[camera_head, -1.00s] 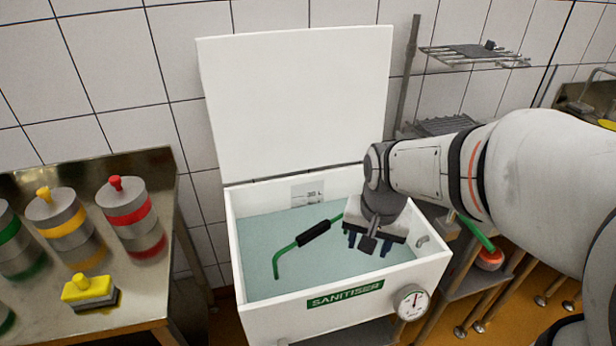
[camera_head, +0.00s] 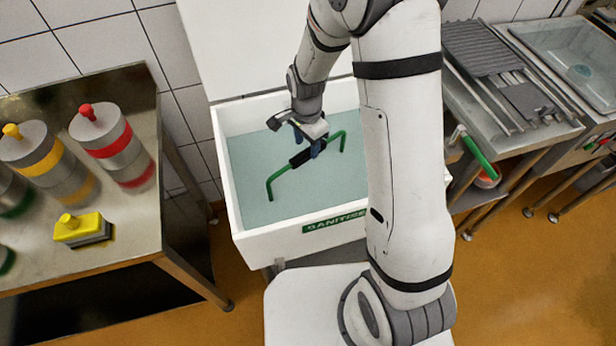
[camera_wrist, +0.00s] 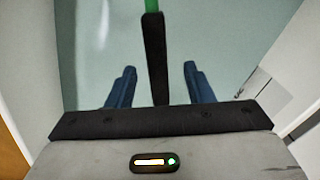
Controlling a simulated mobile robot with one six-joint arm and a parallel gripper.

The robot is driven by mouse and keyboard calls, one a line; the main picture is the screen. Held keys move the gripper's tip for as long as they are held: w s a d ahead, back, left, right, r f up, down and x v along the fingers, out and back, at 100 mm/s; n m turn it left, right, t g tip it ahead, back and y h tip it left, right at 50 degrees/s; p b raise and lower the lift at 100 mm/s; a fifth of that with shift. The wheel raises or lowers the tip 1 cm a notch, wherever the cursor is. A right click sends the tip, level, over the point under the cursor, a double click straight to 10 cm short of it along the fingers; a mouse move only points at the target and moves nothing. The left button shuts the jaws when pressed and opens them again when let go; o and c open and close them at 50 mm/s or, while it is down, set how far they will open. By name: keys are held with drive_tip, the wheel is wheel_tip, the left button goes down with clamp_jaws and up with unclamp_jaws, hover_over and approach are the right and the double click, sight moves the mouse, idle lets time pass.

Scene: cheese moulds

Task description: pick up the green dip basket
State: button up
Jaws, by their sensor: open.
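The green dip basket's handle (camera_head: 279,173) shows in the head view as a bent green bar with a black grip, over the pale liquid in the white sanitiser tank (camera_head: 226,165). The rest of the basket cannot be made out. My gripper (camera_head: 311,150) is open above the tank, by the black grip. In the wrist view the black grip (camera_wrist: 154,55) runs between the two blue fingers of my gripper (camera_wrist: 157,85), with a gap on each side. The green bar continues beyond it at the top. I cannot tell how far the fingertips are above the grip.
A steel table (camera_head: 120,235) at left holds several banded moulds and a yellow-topped block (camera_head: 82,228). The tank's raised white lid (camera_head: 235,50) stands behind. A rack (camera_head: 497,65) and a basin (camera_head: 585,55) are at right. My arm hides the tank's right side.

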sight(308, 151)
drive_tip(key=f, duration=0.4)
drive_tip(key=shift+d+f, duration=0.2)
clamp_jaws()
idle(0.3)
